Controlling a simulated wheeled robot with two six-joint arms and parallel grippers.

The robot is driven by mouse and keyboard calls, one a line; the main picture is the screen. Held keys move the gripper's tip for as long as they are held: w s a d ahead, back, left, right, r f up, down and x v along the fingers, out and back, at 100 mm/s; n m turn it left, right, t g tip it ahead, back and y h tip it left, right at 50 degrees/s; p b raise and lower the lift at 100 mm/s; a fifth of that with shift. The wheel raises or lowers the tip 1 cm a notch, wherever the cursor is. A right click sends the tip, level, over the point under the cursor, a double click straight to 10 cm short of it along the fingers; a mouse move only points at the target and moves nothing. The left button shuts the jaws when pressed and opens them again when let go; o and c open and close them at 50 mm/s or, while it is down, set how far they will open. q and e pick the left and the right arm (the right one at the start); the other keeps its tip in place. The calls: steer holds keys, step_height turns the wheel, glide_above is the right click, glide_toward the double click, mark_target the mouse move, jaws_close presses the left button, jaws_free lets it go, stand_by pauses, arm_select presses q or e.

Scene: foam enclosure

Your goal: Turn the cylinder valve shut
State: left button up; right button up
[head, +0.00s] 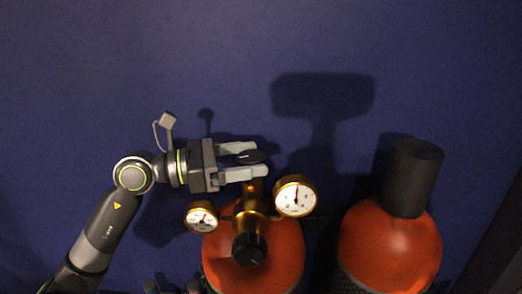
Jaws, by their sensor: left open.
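An orange-red cylinder (285,262) stands at the bottom centre with a brass regulator (252,222) on top. A small dark knob (250,157), which looks like the cylinder valve's handle, sits behind the brass body. My left gripper (264,159) comes in from the left, its two light grey fingers apart. The knob shows between the fingers, near their tips. I cannot tell whether either finger touches it. The lower finger partly covers the area between the knob and the brass body. My right gripper is not in view.
Two white-faced gauges, left (202,217) and right (296,196), flank the regulator, with a black knob (249,248) in front. A second orange-red cylinder (388,245) with a black cap (411,178) stands at right. The blue wall (400,60) behind is bare except for shadows.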

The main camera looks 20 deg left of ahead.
arm_select(q)
steer(key=shift+x, duration=1.5)
steer(key=shift+c, duration=0.4)
steer(key=c, duration=0.9)
steer(key=shift+f+m+g+b, duration=0.15)
steer(key=shift+m+g+b, duration=0.2)
steer(key=shift+b, duration=0.25)
steer(key=m+g+b, duration=0.1)
steer(key=g+b, duration=0.1)
steer(key=b, duration=0.1)
steer(key=m+g+h+b, duration=0.1)
steer(key=m+g+b, duration=0.1)
steer(key=g+b, duration=0.1)
steer(key=s+m+g+h+b, duration=0.1)
steer(key=m+g+b, duration=0.1)
steer(key=g+b, duration=0.1)
steer(key=shift+d+f+b, duration=0.1)
steer(key=shift+b, duration=0.4)
steer(key=m+g+b, duration=0.1)
steer(key=m+g, duration=0.1)
steer(key=g, duration=0.1)
steer(key=shift+s+m+g+b, duration=0.15)
steer(key=shift+m+g+b, duration=0.1)
steer(key=shift+g+b, duration=0.15)
steer(key=shift+s+r+m+g+y+b, duration=0.1)
steer(key=shift+m+g+y+b, duration=0.15)
steer(key=shift+m+g, duration=0.45)
steer(key=shift+s+r+m+g+y+b, duration=0.15)
steer(key=shift+m+g+y+b, duration=0.2)
steer(key=shift+g, duration=0.6)
